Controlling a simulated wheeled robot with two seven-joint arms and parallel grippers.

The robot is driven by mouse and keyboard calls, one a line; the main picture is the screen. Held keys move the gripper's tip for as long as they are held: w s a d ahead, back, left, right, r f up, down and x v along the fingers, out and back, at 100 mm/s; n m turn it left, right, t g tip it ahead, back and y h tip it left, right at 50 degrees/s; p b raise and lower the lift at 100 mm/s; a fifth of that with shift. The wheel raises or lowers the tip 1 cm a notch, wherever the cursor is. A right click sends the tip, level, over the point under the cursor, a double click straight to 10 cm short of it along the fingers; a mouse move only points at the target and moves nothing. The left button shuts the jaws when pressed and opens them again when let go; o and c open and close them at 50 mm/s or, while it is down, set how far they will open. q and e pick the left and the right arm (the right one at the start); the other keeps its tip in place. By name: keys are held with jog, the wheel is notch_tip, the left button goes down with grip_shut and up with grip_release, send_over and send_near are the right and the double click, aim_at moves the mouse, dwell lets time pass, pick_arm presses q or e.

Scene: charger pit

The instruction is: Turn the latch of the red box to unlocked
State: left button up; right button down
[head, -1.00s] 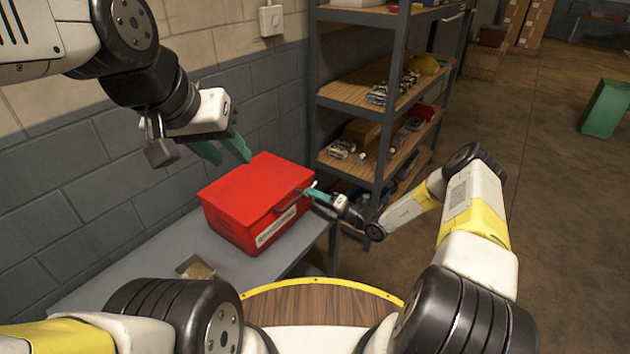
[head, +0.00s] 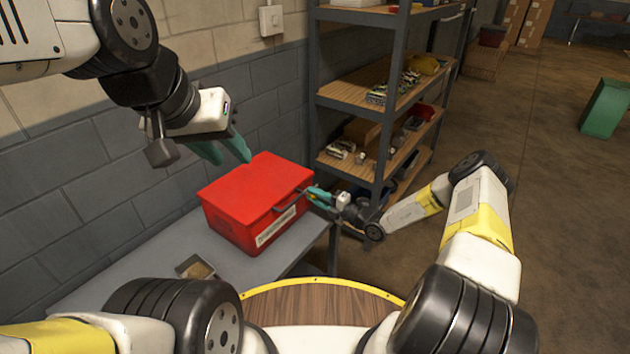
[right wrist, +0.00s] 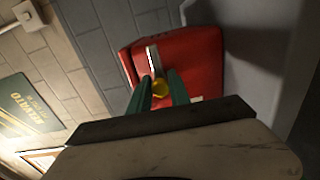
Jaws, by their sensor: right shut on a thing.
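The red box (head: 257,192) sits shut on the grey table, with a handle and a white label on its front. Its latch, a silver bar (right wrist: 153,60) with a yellow round part (right wrist: 160,87), shows in the right wrist view on a red face of the box. My right gripper (head: 310,191) is at the box's right side, shut on the latch, with its teal fingers on either side of the yellow part. In the head view the fingers hide the latch. My left gripper (head: 235,161) is open and empty, above and behind the box's left part.
The grey table (head: 150,262) carries a small open tray (head: 195,268) left of the box. A metal shelf rack (head: 381,110) with goods stands close behind my right gripper. A block wall (head: 80,190) runs behind the table. The floor at right is mostly clear.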

jog(key=shift+w+d, duration=0.1)
jog(key=c, duration=1.2)
grip_release()
jog(key=shift+c, duration=0.2)
jog(key=v, duration=0.8)
